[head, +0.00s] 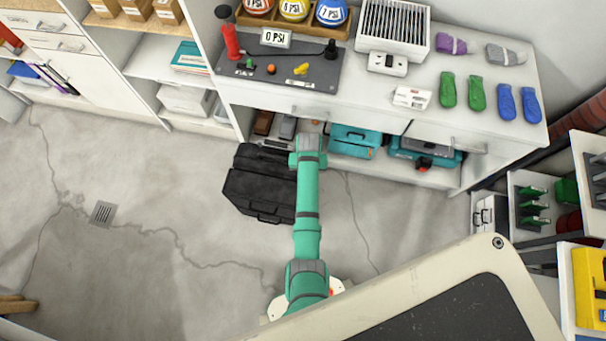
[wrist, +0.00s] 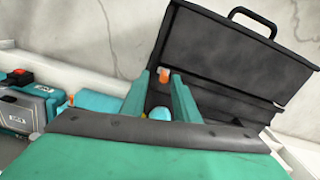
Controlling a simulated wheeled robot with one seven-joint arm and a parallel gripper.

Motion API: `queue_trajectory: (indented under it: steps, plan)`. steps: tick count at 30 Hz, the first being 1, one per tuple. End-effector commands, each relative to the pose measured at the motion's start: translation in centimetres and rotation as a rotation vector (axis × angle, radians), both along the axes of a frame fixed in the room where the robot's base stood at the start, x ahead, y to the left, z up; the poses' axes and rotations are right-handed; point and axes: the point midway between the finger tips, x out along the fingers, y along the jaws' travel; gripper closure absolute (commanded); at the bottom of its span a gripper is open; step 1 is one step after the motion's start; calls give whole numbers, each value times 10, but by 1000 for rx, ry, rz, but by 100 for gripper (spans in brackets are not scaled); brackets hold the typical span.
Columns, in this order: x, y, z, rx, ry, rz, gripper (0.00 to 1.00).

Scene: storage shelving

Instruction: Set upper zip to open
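My gripper (wrist: 166,82) has two teal fingers standing apart in the wrist view. A small orange piece (wrist: 164,74) shows between the fingertips; I cannot tell whether it is a zip pull or whether the fingers touch it. A teal bag (head: 354,139) sits on the low shelf, right of my wrist in the head view. It seems to be the teal shape left of the fingers in the wrist view (wrist: 98,104). No zip can be made out clearly. In the head view my arm hides the fingers.
A black case (head: 258,190) with a handle lies on the floor in front of the shelf; it fills the upper right of the wrist view (wrist: 225,60). A teal-and-grey toolbox (head: 425,153) stands right of the bag. The workbench (head: 370,100) overhangs the shelf. Floor at left is clear.

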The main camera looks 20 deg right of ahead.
Motion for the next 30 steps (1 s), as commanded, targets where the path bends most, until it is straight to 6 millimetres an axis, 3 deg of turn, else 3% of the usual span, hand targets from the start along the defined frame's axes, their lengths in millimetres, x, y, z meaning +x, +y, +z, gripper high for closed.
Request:
queue_trajectory:
  steps: [6, 17, 18, 21, 24, 25, 30]
  plan:
    - [3, 7, -23, 0, 0, 15, 72]
    - [3, 8, -29, 0, -1, 16, 72]
    - [3, 8, -29, 0, -1, 15, 74]
    - [3, 7, -29, 0, -1, 15, 98]
    - [3, 7, -29, 0, -1, 14, 100]
    - [2, 20, -29, 0, -1, 17, 100]
    - [4, 10, -29, 0, -1, 11, 100]
